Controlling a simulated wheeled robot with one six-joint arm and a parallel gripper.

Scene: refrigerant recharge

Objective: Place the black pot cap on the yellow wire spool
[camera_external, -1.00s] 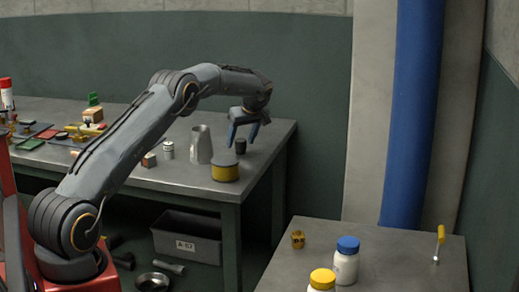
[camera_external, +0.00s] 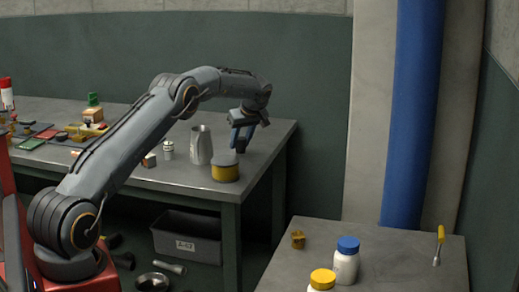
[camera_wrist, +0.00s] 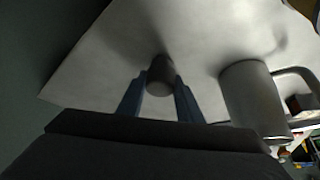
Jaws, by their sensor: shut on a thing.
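The black pot cap (camera_wrist: 160,75) is a small dark cylinder. In the wrist view it sits between the two blue fingers of my gripper (camera_wrist: 158,92), which is shut on it. In the external view my gripper (camera_external: 241,146) points down at the workbench's right end, and its fingers mostly hide the cap. The yellow wire spool (camera_external: 225,174), a short yellow drum with a grey top, stands upright on the bench just in front of my gripper. I cannot make out the spool in the wrist view.
A grey metal pitcher (camera_external: 201,146) stands left of my gripper and shows with its handle in the wrist view (camera_wrist: 255,100). A small canister (camera_external: 167,150) stands farther left. Several coloured parts lie at the bench's far left. A second table (camera_external: 405,262) at front right holds two jars.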

